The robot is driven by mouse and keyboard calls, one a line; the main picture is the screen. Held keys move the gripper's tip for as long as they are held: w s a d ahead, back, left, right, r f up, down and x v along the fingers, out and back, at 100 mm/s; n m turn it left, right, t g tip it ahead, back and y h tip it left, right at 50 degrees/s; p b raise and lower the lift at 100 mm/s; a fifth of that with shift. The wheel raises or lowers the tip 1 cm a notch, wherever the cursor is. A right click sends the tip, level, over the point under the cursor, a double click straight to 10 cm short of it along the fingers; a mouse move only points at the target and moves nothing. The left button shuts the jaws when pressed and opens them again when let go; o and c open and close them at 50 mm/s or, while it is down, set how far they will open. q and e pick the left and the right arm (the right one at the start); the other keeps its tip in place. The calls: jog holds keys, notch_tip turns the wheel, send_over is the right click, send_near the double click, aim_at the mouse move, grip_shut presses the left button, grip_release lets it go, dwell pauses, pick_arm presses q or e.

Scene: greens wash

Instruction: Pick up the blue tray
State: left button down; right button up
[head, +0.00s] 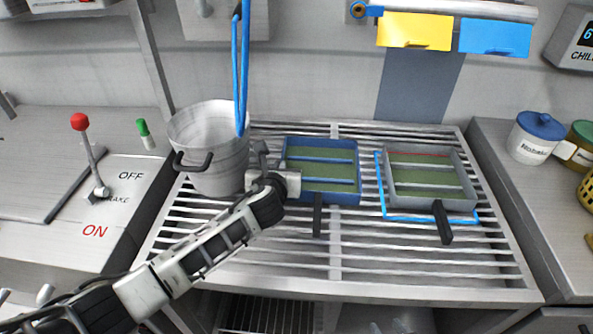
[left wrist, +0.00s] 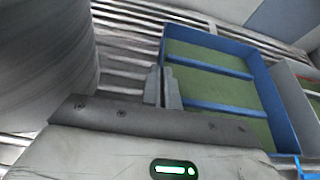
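The blue tray (head: 360,190) lies on the slatted rack, with blue bars across green contents and a dark handle (head: 317,215) at its near side. My left gripper (head: 262,153) is low between the metal pot and the tray's left wall. My gripper body hides part of the tray's left side. My right gripper is not in view.
A metal pot (head: 212,135) with dark handles stands close left of my gripper. A grey tray (head: 475,182) with green contents and a blue outline around part of it lies to the right. Blue cords (head: 240,70) hang over the pot. The rack's front (head: 335,265) is clear.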

pick_arm(q)
jog(key=shift+r, duration=0.3)
jog(key=shift+r, duration=1.2)
jog(key=shift+d+r+p, duration=0.15)
jog(key=shift+r+p, duration=0.15)
jog(key=shift+p, duration=0.05)
jog(key=s+d+r, duration=0.8)
jog(key=s+r, duration=0.1)
jog(key=s, duration=0.1)
jog(key=shift+s+d+r+p, duration=0.25)
jog(key=shift+s+p, duration=0.1)
jog(key=shift+p, duration=0.1)
pick_arm(e)
jog(key=shift+d+r, duration=0.15)
jog(key=shift+r, duration=0.2)
pick_arm(q)
jog(key=shift+s, duration=0.1)
pick_arm(e)
jog(key=shift+s, duration=0.1)
